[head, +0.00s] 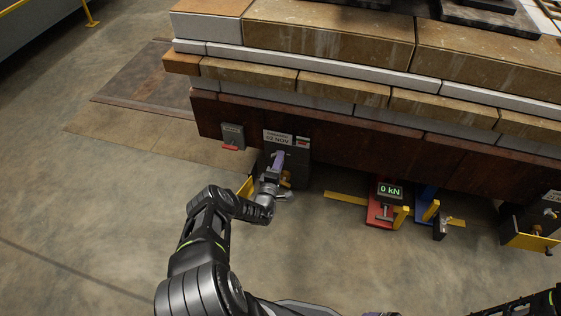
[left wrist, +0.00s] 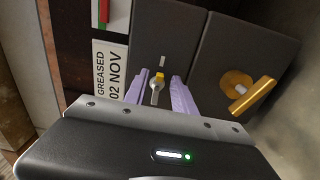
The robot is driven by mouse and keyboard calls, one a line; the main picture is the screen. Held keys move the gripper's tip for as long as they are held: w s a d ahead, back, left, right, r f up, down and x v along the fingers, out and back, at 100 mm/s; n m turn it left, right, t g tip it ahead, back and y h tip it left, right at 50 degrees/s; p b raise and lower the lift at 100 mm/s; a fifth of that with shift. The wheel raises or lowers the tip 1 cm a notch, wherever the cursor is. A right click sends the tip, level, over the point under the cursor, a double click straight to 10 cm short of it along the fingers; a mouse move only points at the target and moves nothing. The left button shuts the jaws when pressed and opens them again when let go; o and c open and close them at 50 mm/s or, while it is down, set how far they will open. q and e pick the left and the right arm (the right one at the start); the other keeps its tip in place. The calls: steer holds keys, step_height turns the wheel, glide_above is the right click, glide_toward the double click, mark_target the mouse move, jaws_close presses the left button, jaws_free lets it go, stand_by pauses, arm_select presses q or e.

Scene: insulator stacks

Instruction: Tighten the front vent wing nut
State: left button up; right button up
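A small metal fitting with a yellow wing (left wrist: 158,88), which looks like the vent wing nut, sits on the dark face of a bearing block (head: 290,148) under the stack's front beam. In the left wrist view, my left gripper (left wrist: 160,76) has its two purple fingers apart, one on each side of this fitting. I cannot tell whether either finger touches it. In the head view, my left gripper (head: 278,160) reaches up to the block and hides the fitting.
A brass fitting with a flat handle (left wrist: 245,92) is right of the fingers. A "greased 02 NOV" label (left wrist: 110,75) is on the left. Further right in the head view are a red jack with a "0 kN" display (head: 390,191) and a blue jack (head: 425,200). Open floor lies in front.

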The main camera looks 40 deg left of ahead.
arm_select(q)
steer(key=shift+d, duration=0.15)
steer(key=p+v, duration=0.3)
steer(key=v, duration=0.4)
steer(key=shift+s, duration=0.35)
steer(key=shift+r+p, duration=0.15)
steer(key=shift+p, duration=0.2)
